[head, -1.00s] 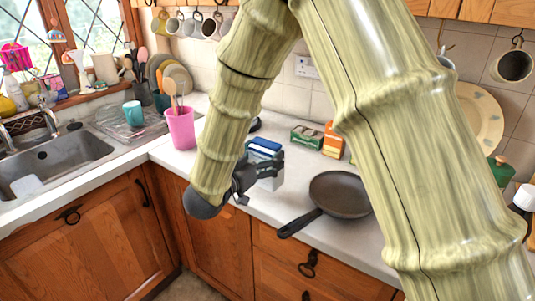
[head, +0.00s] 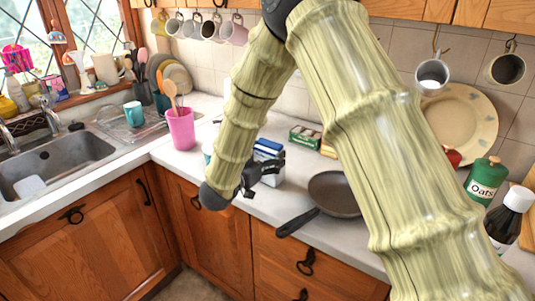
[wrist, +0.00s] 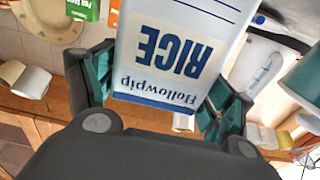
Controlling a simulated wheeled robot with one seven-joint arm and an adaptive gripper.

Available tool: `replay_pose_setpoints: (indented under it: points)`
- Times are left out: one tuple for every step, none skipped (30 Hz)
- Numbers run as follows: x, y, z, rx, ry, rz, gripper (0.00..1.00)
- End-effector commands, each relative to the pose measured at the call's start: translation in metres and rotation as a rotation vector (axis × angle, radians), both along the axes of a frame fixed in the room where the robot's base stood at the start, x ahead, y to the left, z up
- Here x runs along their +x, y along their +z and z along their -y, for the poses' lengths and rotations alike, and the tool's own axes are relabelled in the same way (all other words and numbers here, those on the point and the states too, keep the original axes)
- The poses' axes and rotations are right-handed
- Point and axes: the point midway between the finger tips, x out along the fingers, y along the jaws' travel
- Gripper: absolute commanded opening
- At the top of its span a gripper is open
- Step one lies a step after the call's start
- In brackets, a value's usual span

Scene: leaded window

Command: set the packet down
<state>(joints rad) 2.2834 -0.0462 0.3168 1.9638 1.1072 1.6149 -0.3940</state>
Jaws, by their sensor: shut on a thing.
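The packet is a white rice packet (wrist: 178,50) with a blue end and dark blue lettering, upside down in the wrist view. In the head view the packet (head: 270,149) is over the counter, left of the frying pan, blue end up and roughly upright. My gripper (head: 268,167) is shut on it from the front left and hides part of it. In the wrist view the fingers of my gripper (wrist: 160,92) lie on both sides of the packet. I cannot tell whether its base touches the counter (head: 240,196).
A dark frying pan (head: 336,192) stands close to the right. A green box (head: 305,137) is behind. A pink utensil pot (head: 181,131) stands to the left, with a teal cup (head: 208,152) partly behind my arm. A green oats jar (head: 486,181) and dark bottle (head: 508,218) stand at right.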

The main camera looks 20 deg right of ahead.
Motion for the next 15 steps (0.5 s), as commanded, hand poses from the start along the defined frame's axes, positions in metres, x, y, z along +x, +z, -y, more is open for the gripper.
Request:
replay_pose_setpoints:
  points:
    - [0.0004, -0.0003, 0.0, -0.001, 0.0, 0.002, 0.41]
    - [0.0004, -0.0007, 0.0, -0.001, 0.0, 0.002, 0.41]
    - [0.0004, -0.0008, -0.0002, -0.001, 0.0, 0.002, 0.41]
    - [0.0004, -0.0007, -0.0001, 0.0, 0.0, 0.003, 0.41]
    - [0.0003, -0.0007, -0.0001, -0.001, 0.0, 0.002, 0.41]
    - [0.0003, -0.0007, -0.0001, 0.0, 0.0, 0.003, 0.41]
    - [0.0003, -0.0007, 0.0, 0.0, 0.0, 0.003, 0.41]
    - [0.0002, -0.0009, 0.0001, 0.0, 0.0, 0.003, 0.41]
    - [0.0003, -0.0014, 0.0002, -0.001, 0.0, 0.002, 0.41]
    - [0.0002, -0.0022, 0.0002, -0.001, 0.0, 0.002, 0.41]
    - [0.0001, -0.0029, 0.0003, -0.001, 0.0, 0.002, 0.41]
    - [0.0001, -0.0038, 0.0003, -0.001, -0.001, 0.002, 0.41]
    - [-0.0001, -0.0042, 0.0003, 0.001, -0.001, 0.001, 0.85]
    - [-0.0001, -0.0039, 0.0004, 0.001, -0.001, 0.001, 0.91]
    - [-0.0001, -0.0039, 0.0003, 0.001, -0.001, 0.001, 0.98]
